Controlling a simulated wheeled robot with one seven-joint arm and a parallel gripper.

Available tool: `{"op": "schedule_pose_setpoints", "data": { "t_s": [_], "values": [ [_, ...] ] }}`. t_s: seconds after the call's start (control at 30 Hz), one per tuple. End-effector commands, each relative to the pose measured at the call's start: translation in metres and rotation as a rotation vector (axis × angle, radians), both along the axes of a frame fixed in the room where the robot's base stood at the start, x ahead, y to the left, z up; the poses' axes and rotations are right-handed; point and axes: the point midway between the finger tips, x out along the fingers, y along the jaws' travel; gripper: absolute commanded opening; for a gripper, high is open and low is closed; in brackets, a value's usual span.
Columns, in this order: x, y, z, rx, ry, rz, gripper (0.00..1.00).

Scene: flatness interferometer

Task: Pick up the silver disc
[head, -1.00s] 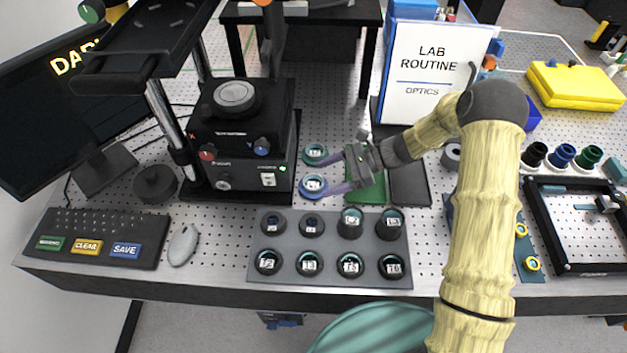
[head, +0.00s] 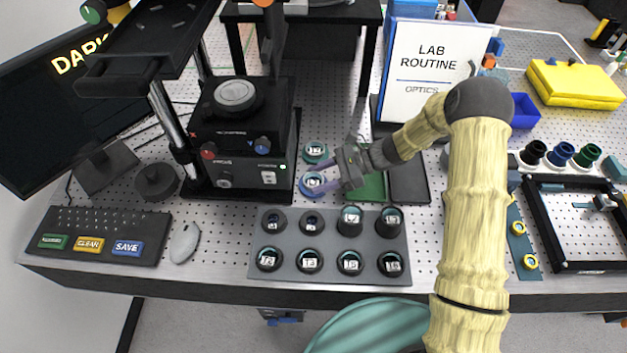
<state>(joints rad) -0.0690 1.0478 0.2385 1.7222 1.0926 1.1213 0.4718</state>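A round silver-grey disc (head: 235,94) lies flat on top of the black interferometer unit (head: 240,135), left of centre. My gripper (head: 318,174) is well below and right of it in the picture, apart from it. Its two fingers are spread and point left, with nothing seen held between them. They are over or beside a blue-ringed round piece (head: 311,184); I cannot tell whether they touch it. A teal-ringed round piece (head: 314,150) lies just behind the fingers.
A grey tray (head: 330,265) with several dark round holders is at the front. The LAB ROUTINE sign (head: 425,70) stands behind my arm. A green pad (head: 372,188) lies under my wrist.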

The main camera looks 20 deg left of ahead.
Motion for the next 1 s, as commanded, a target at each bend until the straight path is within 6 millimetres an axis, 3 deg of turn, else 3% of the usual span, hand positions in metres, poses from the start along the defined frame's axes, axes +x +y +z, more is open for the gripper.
{"op": "schedule_pose_setpoints", "data": {
  "t_s": [0.37, 0.57, 0.83, 1.0],
  "values": [
    [0.001, 0.000, 0.006, 0.002, -0.002, 0.000, 0.25],
    [0.001, 0.000, 0.033, 0.002, -0.005, 0.000, 0.25],
    [0.001, 0.000, 0.083, 0.001, -0.005, -0.001, 0.25],
    [0.000, 0.000, 0.099, 0.000, -0.001, 0.000, 0.25]
  ]
}}
